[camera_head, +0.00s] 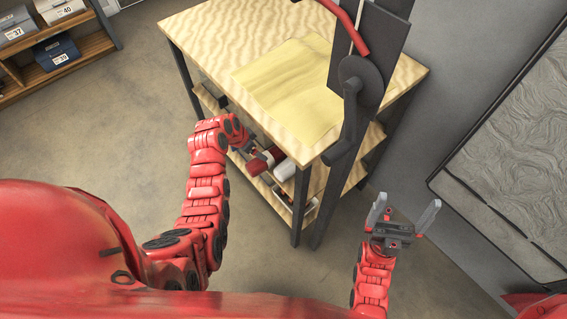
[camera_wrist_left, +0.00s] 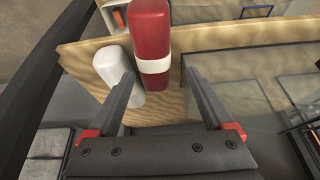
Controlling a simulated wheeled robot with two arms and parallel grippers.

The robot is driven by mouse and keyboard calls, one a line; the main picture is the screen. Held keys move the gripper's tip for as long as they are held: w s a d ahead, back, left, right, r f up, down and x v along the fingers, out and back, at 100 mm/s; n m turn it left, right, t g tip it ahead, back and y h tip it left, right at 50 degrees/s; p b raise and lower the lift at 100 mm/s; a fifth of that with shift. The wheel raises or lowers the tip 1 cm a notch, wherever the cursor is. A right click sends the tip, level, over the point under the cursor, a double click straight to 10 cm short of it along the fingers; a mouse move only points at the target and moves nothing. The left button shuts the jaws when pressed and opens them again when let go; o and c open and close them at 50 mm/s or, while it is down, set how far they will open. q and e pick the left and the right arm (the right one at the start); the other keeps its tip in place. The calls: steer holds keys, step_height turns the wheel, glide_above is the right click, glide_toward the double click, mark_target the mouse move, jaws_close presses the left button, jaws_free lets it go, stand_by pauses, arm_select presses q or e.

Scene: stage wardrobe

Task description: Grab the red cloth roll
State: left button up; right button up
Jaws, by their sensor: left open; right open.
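The red cloth roll (camera_wrist_left: 150,32) with a white band stands out in the left wrist view, just beyond and between the fingers of my left gripper (camera_wrist_left: 165,85). The gripper is open, and the roll's near end lies at about the fingertips. In the head view the red roll (camera_head: 263,163) shows on the table's lower shelf, partly hidden by my left gripper (camera_head: 258,152). My right gripper (camera_head: 403,212) is open and empty above the floor, right of the table.
A white roll (camera_wrist_left: 113,66) lies beside the red one, close to the left finger. The wooden table (camera_head: 210,45) has a yellow sheet (camera_head: 290,85) on top. Its dark legs (camera_head: 301,205) stand near my left arm. Storage boxes (camera_head: 55,50) sit on a shelf at far left.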

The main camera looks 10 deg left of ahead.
mark_target(267, 155)
arm_select(q)
steer(key=shift+d+r, duration=0.2)
steer(key=shift+d, duration=0.4)
steer(key=shift+d+f+g, duration=0.15)
steer(key=shift+f+g, duration=0.05)
steer(key=shift+g, duration=0.1)
steer(key=shift+w+f, duration=0.2)
steer(key=shift+f, duration=0.4)
steer(key=shift+p+x, duration=0.55)
steer(key=shift+x, duration=1.15)
steer(key=shift+b+x, duration=0.3)
steer(key=shift+x, duration=1.1)
steer(key=c, duration=1.2)
steer(key=shift+r, duration=0.2)
